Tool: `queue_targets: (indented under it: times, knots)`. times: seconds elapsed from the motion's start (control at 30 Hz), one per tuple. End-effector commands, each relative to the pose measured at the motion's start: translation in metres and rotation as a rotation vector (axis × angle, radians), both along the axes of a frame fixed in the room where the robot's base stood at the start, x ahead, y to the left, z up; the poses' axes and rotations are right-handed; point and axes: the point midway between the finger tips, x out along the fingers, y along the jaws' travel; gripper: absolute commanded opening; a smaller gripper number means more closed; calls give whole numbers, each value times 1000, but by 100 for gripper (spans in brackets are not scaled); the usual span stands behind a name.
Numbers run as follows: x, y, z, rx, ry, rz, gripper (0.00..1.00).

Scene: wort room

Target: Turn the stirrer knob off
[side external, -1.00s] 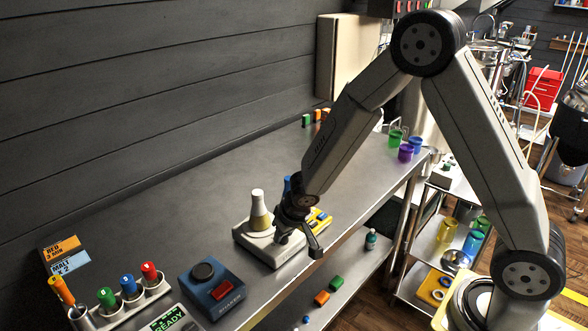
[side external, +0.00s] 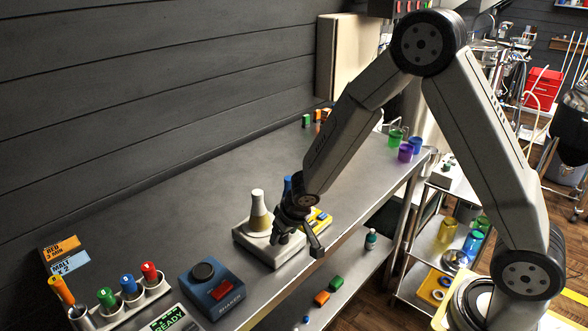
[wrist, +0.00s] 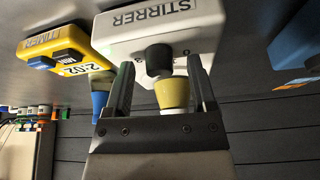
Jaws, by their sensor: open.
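The white stirrer (side external: 257,249) stands on the steel bench with a flask of yellowish liquid (side external: 258,212) on it. In the wrist view the stirrer (wrist: 185,25) shows its STIRRER label and a dark round knob (wrist: 158,58). A few markings beside the knob are too small to read fully. The flask (wrist: 172,93) shows behind the knob. My gripper (wrist: 160,68) is open, its two fingers on either side of the knob in the picture; I cannot tell whether they touch it. In the side view my gripper (side external: 299,240) is at the stirrer's front right and hides the knob.
A yellow timer (wrist: 55,50) is beside the stirrer, with a blue-topped item (side external: 287,187) behind my gripper. A blue shaker (side external: 212,288) and a rack of coloured tubes (side external: 118,305) stand nearer the camera. The bench beyond the stirrer has free room.

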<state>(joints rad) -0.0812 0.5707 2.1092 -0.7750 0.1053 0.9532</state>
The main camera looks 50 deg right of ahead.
Motion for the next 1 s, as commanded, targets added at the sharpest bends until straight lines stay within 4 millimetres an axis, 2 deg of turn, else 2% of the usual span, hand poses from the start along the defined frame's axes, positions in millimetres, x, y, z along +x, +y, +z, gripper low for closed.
queue_targets:
  times: [0.47, 1.0]
  knots:
    - [-8, 1, 20, -1, -2, -1, 72]
    - [-26, 3, 65, -1, -1, 2, 72]
